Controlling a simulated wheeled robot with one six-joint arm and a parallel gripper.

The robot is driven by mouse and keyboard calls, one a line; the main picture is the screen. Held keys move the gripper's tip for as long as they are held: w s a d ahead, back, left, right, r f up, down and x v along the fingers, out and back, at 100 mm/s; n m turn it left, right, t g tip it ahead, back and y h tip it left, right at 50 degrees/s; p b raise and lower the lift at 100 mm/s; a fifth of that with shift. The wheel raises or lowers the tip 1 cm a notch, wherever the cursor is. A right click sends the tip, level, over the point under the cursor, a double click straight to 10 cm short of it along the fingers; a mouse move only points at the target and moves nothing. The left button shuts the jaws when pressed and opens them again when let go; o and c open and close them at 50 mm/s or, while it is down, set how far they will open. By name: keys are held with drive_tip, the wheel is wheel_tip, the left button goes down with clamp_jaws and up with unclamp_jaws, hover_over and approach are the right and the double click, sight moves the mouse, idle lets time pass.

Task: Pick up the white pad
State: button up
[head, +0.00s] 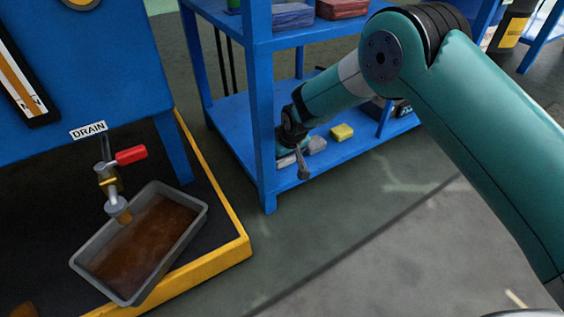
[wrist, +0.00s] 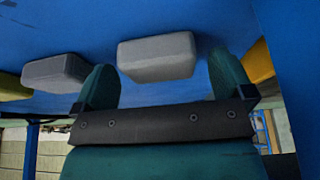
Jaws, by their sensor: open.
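The white pad (wrist: 157,57) lies on the blue lower shelf, pale grey-white in the wrist view. It appears between the fingertips of my gripper (wrist: 162,67), which is open with a finger on each side. I cannot tell whether either finger touches it. In the head view my gripper (head: 302,160) is low over the front left part of the shelf. The white pad (head: 286,160) is mostly hidden behind it there.
A grey pad (head: 317,144) and a yellow pad (head: 342,132) lie to the right on the lower shelf (head: 235,120). A blue shelf post (head: 263,130) stands just left of my gripper. A drain tray (head: 150,240) of brown liquid sits at left.

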drive_tip(key=shift+r, duration=0.1)
drive_tip(key=shift+c, duration=0.2)
drive_tip(key=c, duration=1)
drive_tip(key=shift+o, duration=0.2)
drive_tip(key=shift+r, duration=0.1)
drive_tip(key=shift+r+p, duration=0.95)
drive_tip(key=shift+p, duration=0.2)
wheel_tip(320, 180, up, 2)
drive_tip(key=shift+r+p, duration=0.1)
drive_tip(key=shift+p, duration=1)
drive_tip(key=s+d+p, duration=1)
drive_tip(key=s, duration=0.5)
drive_tip(key=shift+f, duration=0.45)
